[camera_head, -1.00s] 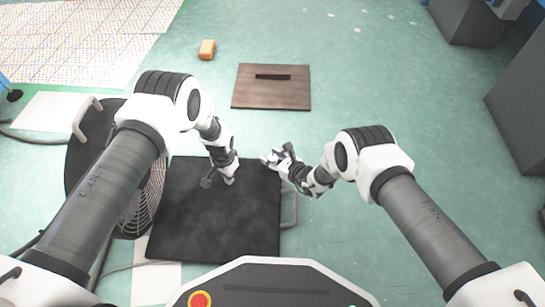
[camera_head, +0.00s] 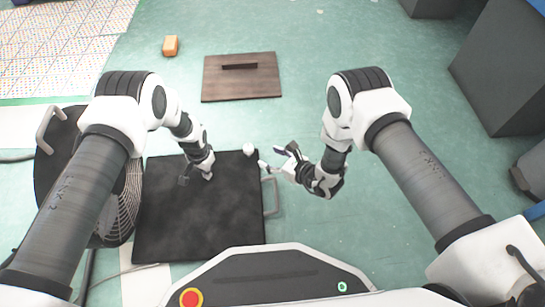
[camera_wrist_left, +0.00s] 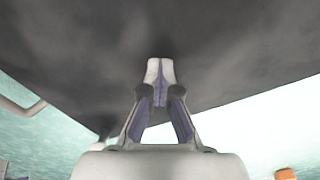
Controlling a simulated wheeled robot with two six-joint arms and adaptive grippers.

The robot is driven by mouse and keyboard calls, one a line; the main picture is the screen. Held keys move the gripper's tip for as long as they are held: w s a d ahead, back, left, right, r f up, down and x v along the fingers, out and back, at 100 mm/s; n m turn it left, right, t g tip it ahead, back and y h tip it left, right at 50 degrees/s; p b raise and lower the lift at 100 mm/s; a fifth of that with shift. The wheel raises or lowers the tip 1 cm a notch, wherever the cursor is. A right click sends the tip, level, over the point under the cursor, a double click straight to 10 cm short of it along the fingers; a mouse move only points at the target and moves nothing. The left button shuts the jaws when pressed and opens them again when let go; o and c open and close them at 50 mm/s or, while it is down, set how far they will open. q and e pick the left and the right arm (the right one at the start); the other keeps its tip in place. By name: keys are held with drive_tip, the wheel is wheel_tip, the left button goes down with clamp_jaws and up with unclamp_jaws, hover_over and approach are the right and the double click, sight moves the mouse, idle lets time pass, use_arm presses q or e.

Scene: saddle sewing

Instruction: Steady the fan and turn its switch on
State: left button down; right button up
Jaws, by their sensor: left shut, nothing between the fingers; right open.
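The fan (camera_head: 128,205) stands at the left in the head view, a dark round drum with a wire grille and a grey handle. My left forearm hides much of it, and I cannot make out its switch. My left gripper (camera_head: 207,176) is to the right of the fan, over a black board. In the left wrist view its fingertips (camera_wrist_left: 160,70) are together with nothing between them. My right gripper (camera_head: 272,158) is open and empty near the board's upper right corner, well away from the fan.
The black board (camera_head: 200,225) has a grey side handle (camera_head: 271,195). A small white round thing (camera_head: 248,149) shows at its corner. Dark boxes (camera_head: 505,85) stand at the right. Middle-right floor is clear.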

idle(0.4)
use_arm(q)
wheel_tip(320, 180, up, 5)
drive_tip(key=p, duration=0.4)
